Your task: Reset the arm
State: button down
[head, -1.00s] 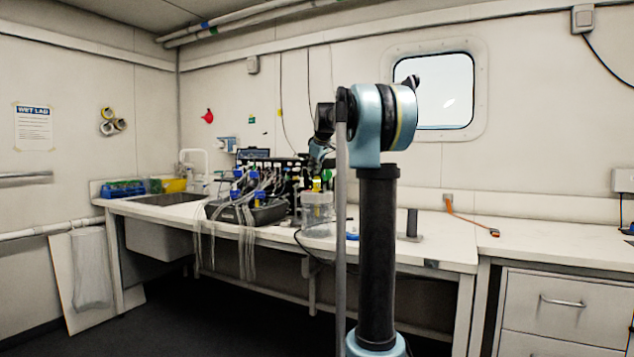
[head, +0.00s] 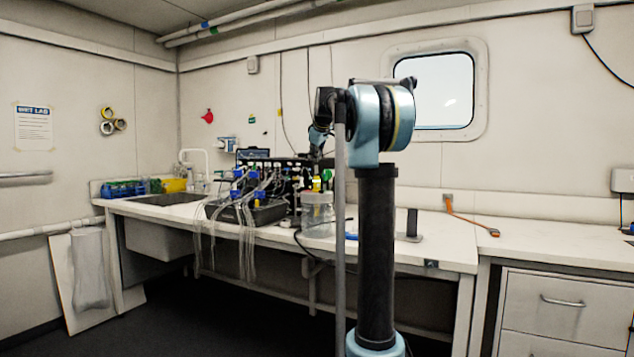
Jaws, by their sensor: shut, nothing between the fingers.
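My arm (head: 376,250) stands upright in front of the bench, with a thick black link topped by a large light-blue joint (head: 372,118). A smaller dark and blue part of my arm (head: 322,115) shows just left of that joint, folded close behind it. A thin dark piece, which seems to be part of my gripper (head: 411,82), shows above the joint in front of the window. Most of the gripper is hidden behind the joint. I see nothing held.
A long white bench (head: 440,250) runs along the wall. It carries a black tray (head: 270,213) with tubing and bottles, a clear container (head: 317,210) and a dark upright post (head: 412,222). A drawer cabinet (head: 565,308) stands at right. The right bench top is mostly clear.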

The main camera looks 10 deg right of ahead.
jog(key=shift+r, duration=0.65)
jog(key=s+f+m+g, duration=0.3)
jog(key=s+f+m, duration=0.2)
jog(key=s+f, duration=1.9)
jog(key=s+d+f+m+g+h, duration=0.1)
jog(key=s+f+m+g, duration=0.3)
jog(key=s+f, duration=2.1)
jog(key=s+m, duration=0.1)
jog(key=s, duration=0.6)
jog(key=shift+s, duration=0.15)
jog(key=shift+f, duration=0.1)
